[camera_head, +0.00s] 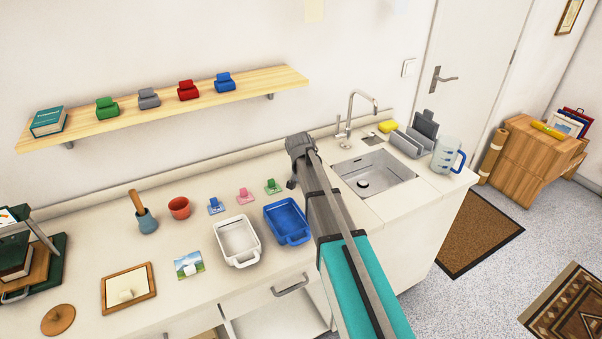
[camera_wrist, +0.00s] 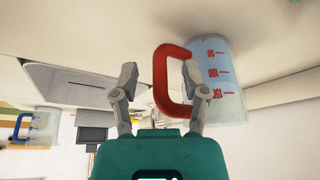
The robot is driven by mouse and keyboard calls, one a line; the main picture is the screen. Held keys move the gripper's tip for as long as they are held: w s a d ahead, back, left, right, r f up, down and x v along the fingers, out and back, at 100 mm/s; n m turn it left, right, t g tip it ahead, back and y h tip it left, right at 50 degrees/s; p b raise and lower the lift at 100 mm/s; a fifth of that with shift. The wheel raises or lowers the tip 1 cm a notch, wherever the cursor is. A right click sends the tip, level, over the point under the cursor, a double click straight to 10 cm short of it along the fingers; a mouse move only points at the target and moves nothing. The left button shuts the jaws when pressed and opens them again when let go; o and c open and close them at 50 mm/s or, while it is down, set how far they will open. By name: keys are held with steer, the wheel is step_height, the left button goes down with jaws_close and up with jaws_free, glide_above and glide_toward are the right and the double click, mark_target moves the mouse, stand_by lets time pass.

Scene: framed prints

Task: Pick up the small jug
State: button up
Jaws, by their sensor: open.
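The small jug (camera_wrist: 226,85) shows in the wrist view at upper right, a clear measuring jug with red marks and a red handle (camera_wrist: 160,80). The wrist picture is upside down, with the counter along the top. My gripper (camera_wrist: 160,72) is open. The upright of the red handle shows between its two fingers, and the right finger overlaps part of the handle. I cannot tell whether they touch. In the head view my gripper (camera_head: 294,170) is over the counter left of the sink, and the small jug is not visible there.
A larger jug with a blue handle (camera_head: 447,155) stands right of the sink (camera_head: 373,176); it also shows in the wrist view (camera_wrist: 40,126). A tap (camera_head: 352,115) rises behind the sink. Blue (camera_head: 287,222) and white (camera_head: 238,242) dishes sit left of my arm. A shelf (camera_head: 165,112) hangs above.

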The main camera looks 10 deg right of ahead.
jaws_close()
stand_by(0.3)
steer(key=shift+r+p, duration=0.35)
steer(key=shift+p, duration=0.05)
stand_by(0.6)
steer(key=shift+r+p, duration=1.35)
steer(key=shift+r, duration=0.05)
steer(key=s+d+r+p, duration=0.1)
steer(key=s+r+p, duration=0.8)
steer(key=s, duration=0.4)
steer(key=shift+s+r, duration=0.2)
steer(key=shift+s, duration=0.15)
steer(key=shift+s+d, duration=0.1)
stand_by(0.6)
